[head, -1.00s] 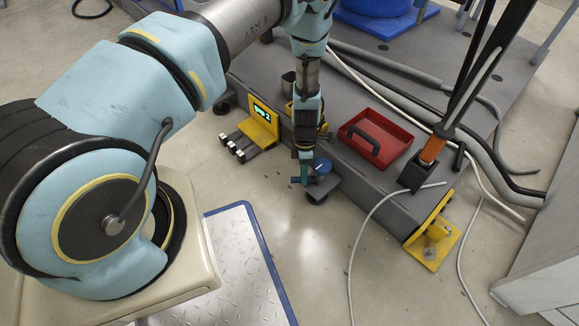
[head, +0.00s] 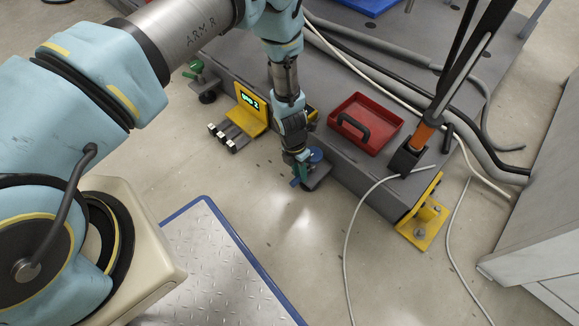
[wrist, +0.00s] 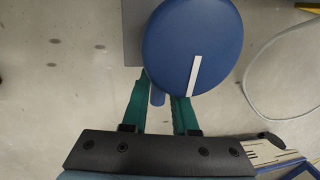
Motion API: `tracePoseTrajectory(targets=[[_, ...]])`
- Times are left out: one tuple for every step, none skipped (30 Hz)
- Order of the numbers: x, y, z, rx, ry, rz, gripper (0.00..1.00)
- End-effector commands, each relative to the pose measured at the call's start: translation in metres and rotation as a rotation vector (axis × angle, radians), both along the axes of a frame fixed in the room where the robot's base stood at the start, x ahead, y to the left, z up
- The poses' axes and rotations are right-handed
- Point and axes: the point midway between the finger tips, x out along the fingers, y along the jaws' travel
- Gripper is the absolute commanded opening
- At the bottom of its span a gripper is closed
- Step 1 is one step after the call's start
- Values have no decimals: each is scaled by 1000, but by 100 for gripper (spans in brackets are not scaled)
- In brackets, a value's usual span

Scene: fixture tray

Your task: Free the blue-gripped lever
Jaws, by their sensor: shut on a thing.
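My gripper (wrist: 160,90) is shut on this grip, and the disc hides part of the fingertips. In the head view, the disc (head: 316,155) sits on a small grey bracket at the tray fixture's near edge.
A red tray (head: 384,109) with a black handle lies on the grey platform. A green-handled part (head: 192,68) is further left. An orange-and-black post (head: 424,134) and cables are to the right.

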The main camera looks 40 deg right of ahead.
Motion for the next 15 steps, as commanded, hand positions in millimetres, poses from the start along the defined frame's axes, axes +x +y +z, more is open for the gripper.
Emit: tracePoseTrajectory(targets=[[-4, -2, 1, -1, 2, 3, 0], [-5, -2, 1, 0, 2, 5, 0], [-6, -3, 0, -1, 2, 7, 0], [-6, -3, 0, -1, 2, 8, 0], [-7, -3, 0, 0, 2, 9, 0], [-7, -3, 0, 0, 2, 9, 0], [-7, -3, 0, 0, 2, 10, 0], [-7, -3, 0, 0, 2, 10, 0], [-7, -3, 0, 0, 3, 10, 0], [-7, -3, 0, -1, 3, 10, 0], [-7, -3, 0, -1, 3, 10, 0], [-7, -3, 0, -1, 3, 10, 0], [-7, -3, 0, -1, 3, 10, 0], [-7, -3, 0, -1, 3, 10, 0], [-7, -3, 0, -1, 3, 10, 0]])
